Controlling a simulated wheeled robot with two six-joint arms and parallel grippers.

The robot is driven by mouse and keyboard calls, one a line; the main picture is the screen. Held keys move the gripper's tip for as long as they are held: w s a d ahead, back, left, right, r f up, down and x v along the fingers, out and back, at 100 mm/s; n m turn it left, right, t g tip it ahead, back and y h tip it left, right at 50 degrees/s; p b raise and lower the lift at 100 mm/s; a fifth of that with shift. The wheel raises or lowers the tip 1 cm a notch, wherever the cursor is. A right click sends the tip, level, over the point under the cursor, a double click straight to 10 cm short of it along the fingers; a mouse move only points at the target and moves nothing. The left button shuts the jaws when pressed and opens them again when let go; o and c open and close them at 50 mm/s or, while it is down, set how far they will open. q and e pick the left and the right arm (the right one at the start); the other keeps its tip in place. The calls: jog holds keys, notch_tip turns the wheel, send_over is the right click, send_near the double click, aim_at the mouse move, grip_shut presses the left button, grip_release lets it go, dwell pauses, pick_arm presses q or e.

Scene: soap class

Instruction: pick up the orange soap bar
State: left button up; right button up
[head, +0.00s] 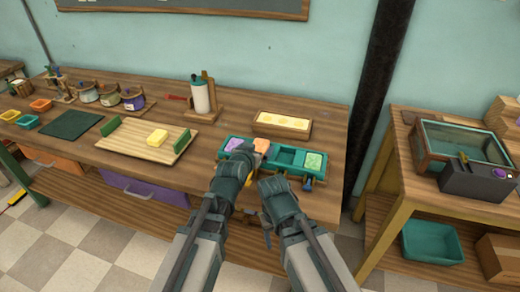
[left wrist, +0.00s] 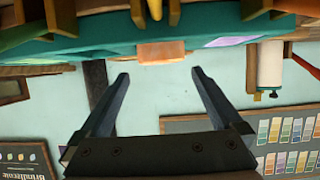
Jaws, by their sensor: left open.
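The orange soap bar (head: 261,145) sits in a compartment of the teal tray (head: 287,157) on the workbench, partly hidden by my left gripper (head: 245,160). In the left wrist view, which looks upside down, the orange soap bar (left wrist: 162,51) shows just beyond and between the fingertips of my left gripper (left wrist: 159,74). The left gripper is open and empty, with its fingers apart from the bar. My right gripper (head: 277,190) is in front of the tray, and its fingers cannot be made out.
A purple soap (head: 233,144) and a green-yellow soap (head: 314,161) sit in other compartments of the tray. A wooden mould (head: 283,124) and a dispenser bottle (head: 201,97) stand behind.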

aim_at(260, 146)
pick_arm(q)
jog(key=x, duration=0.1)
jog(key=b+x, duration=0.1)
jog(key=x, duration=0.1)
jog(key=f+b+x, duration=0.1)
jog(key=shift+w+a, duration=0.15)
jog(key=shift+w, duration=0.1)
jog(key=shift+w+f, duration=0.1)
jog(key=shift+w, duration=0.1)
jog(key=c, duration=1.5)
jog(key=shift+r, duration=0.35)
